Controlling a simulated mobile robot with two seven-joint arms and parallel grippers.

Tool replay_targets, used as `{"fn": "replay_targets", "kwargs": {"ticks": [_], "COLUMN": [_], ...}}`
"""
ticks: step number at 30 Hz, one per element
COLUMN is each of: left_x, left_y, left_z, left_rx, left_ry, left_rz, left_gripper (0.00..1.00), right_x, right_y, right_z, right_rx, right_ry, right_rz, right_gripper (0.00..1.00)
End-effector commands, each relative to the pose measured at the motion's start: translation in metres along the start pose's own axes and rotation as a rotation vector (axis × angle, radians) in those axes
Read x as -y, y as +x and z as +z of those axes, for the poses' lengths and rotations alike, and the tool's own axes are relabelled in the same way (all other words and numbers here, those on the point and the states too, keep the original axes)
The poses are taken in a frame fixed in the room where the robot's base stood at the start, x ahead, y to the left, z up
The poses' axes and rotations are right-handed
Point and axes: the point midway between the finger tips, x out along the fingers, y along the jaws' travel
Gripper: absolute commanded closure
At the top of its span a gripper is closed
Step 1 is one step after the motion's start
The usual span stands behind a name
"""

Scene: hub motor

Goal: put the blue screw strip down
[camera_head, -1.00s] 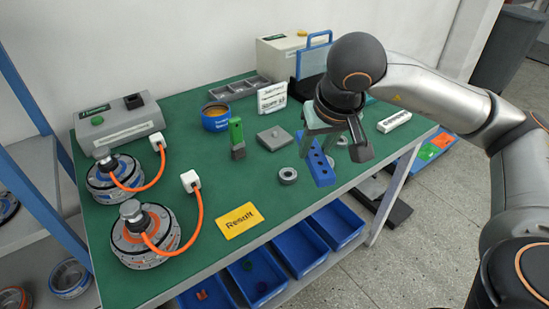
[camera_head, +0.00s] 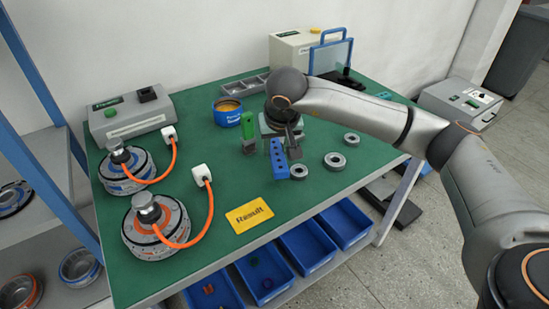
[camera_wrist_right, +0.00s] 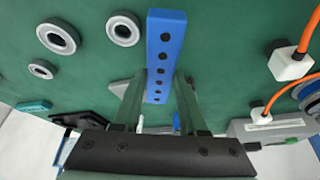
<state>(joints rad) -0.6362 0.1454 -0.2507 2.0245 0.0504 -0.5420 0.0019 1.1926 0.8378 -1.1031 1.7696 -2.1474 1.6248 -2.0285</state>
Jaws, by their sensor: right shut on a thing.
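The blue screw strip (camera_head: 278,158) with a row of dark holes is in my right gripper (camera_head: 283,140), over the middle of the green table (camera_head: 228,183). In the right wrist view the strip (camera_wrist_right: 164,38) runs between the two fingers (camera_wrist_right: 160,92) and points away from the palm. I cannot tell whether the strip touches the table. A grey ring (camera_head: 299,172) lies just right of its near end in the head view. My left gripper is not in view.
Two more rings (camera_head: 334,161) (camera_head: 352,138) lie to the right. A green-handled tool (camera_head: 247,127) and a blue tin (camera_head: 227,111) are to the left. A yellow Result card (camera_head: 249,215) lies in front. Two hub motors (camera_head: 157,227) (camera_head: 126,170) stand at left.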

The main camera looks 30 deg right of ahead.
Motion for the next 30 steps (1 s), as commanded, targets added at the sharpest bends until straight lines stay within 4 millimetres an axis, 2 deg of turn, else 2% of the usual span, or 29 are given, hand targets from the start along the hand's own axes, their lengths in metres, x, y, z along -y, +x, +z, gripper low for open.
{"fn": "replay_targets", "kwargs": {"ticks": [4,9,21,22,29,30], "left_x": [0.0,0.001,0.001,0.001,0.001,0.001], "left_y": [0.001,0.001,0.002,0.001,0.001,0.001], "left_z": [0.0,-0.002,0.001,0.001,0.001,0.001], "left_rx": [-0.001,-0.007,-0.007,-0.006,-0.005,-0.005], "left_ry": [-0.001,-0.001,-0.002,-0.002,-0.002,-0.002], "left_rz": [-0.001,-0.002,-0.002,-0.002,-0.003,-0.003], "left_gripper": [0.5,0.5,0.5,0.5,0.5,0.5], "right_x": [0.005,0.004,0.004,0.004,0.004,0.004], "right_y": [0.015,0.038,0.043,0.042,0.042,0.042], "right_z": [-0.001,0.009,0.012,0.011,0.011,0.011], "right_rx": [0.003,0.003,0.001,0.001,0.001,0.001], "right_ry": [0.0,0.0,0.0,0.0,0.0,0.0], "right_rz": [0.002,0.001,0.001,0.001,0.001,0.001], "right_gripper": [1.0,1.0,1.0,0.55,0.29,0.28]}}
